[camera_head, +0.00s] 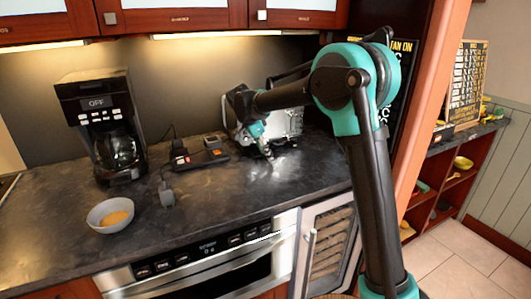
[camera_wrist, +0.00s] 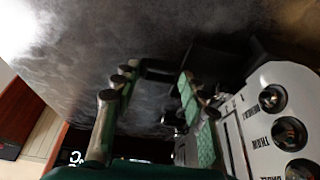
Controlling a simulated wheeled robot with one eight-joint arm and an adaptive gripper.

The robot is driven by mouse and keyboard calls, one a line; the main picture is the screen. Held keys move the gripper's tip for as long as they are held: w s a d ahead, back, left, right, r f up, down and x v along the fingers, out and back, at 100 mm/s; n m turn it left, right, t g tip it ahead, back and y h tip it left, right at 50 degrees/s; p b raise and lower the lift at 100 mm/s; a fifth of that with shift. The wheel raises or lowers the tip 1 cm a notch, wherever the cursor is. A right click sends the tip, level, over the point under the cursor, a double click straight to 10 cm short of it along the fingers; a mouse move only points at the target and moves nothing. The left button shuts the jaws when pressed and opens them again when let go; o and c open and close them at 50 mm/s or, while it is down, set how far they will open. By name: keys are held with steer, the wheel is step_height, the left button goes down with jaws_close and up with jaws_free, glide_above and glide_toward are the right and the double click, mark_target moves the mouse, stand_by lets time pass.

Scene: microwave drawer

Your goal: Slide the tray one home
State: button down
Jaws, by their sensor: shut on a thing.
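A silver-white toaster (camera_head: 287,122) stands on the counter near the back wall, partly hidden behind my arm. Its control face (camera_wrist: 268,125), with dark round buttons, fills the right of the wrist view. My gripper (camera_head: 262,146) is low at the toaster's front, just above the counter. In the wrist view, my gripper (camera_wrist: 150,85) has green-padded fingers, shut on a dark piece (camera_wrist: 160,72) beside the toaster's lower edge. This looks like the tray's end, but its outline is dim. How far the tray sits out of the toaster cannot be told.
A black coffee maker (camera_head: 100,125) and a bowl (camera_head: 110,214) stand on the left of the dark counter (camera_head: 215,215). A small dark device (camera_head: 198,152) lies left of my gripper. A steel oven (camera_head: 205,272) is below. The front counter is mostly clear.

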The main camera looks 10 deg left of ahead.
steer(key=shift+w+a, duration=0.1)
steer(key=shift+w+a, duration=0.4)
steer(key=shift+w, duration=0.2)
steer(key=c, duration=0.8)
jaws_free()
steer(key=shift+o, duration=0.2)
steer(key=shift+s, duration=0.15)
steer(key=shift+s+d+r, duration=0.15)
steer(key=shift+s, duration=0.35)
steer(key=shift+s+d+r, duration=0.1)
steer(key=shift+s+r, duration=0.05)
steer(key=shift+s, duration=0.3)
steer(key=shift+s+d+r, duration=0.35)
steer(key=shift+s+d, duration=0.3)
steer(key=shift+s, duration=0.3)
steer(key=shift+s+d+r, duration=0.3)
steer(key=shift+s+d, duration=0.4)
steer(key=shift+s, duration=0.3)
steer(key=shift+s+d+r, duration=0.35)
steer(key=shift+s+d, duration=0.3)
steer(key=shift+s, duration=0.3)
